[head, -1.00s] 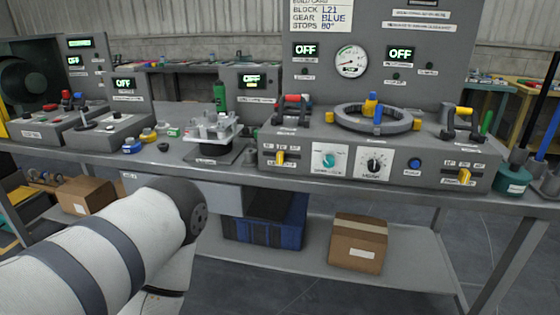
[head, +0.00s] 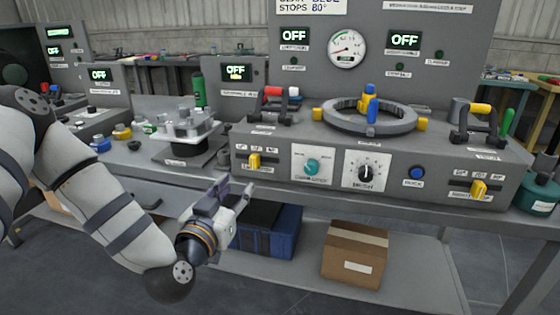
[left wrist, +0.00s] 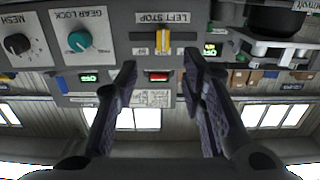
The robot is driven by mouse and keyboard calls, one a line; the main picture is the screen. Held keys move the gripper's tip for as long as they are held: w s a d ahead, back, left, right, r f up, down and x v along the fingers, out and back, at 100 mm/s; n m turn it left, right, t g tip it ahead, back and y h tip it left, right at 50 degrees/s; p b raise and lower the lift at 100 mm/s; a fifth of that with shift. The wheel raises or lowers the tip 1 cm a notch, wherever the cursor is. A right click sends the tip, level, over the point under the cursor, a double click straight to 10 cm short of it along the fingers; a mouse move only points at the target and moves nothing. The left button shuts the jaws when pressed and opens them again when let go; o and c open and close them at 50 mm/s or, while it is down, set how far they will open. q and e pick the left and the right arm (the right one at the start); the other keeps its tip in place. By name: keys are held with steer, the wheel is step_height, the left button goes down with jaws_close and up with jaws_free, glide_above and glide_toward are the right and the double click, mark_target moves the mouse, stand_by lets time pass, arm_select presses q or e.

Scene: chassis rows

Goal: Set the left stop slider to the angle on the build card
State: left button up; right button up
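The left stop slider (head: 254,161) is a yellow knob on the front left of the grey console. It stands near the middle of its short label row, whose figures are too small to read surely. In the left wrist view the yellow slider (left wrist: 163,42) shows under the LEFT STOP label. The build card (head: 310,7) is cut off at the top but reads STOPS 80°. My left gripper (head: 236,192) is below and in front of the slider, apart from it. Its two fingers (left wrist: 159,72) are spread with nothing between them. My right gripper is not in view.
A teal gear lock knob (head: 311,167) and a black mesh knob (head: 366,173) sit right of the slider. A yellow right slider (head: 479,188) is at the far right. A fixture (head: 190,128) stands left of the console. A cardboard box (head: 355,253) lies on the shelf below.

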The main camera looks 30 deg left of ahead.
mark_target(253, 161)
arm_select(q)
steer(key=x, duration=0.3)
steer(key=b+x, duration=0.1)
steer(key=x, duration=0.7)
steer(key=shift+a+r+b, duration=0.2)
steer(key=shift+a+b, duration=0.1)
steer(key=shift+w, duration=0.25)
steer(key=shift+r, duration=0.1)
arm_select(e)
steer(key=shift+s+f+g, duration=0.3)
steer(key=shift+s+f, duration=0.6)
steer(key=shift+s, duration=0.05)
arm_select(q)
steer(key=shift+c, duration=0.3)
jaws_close()
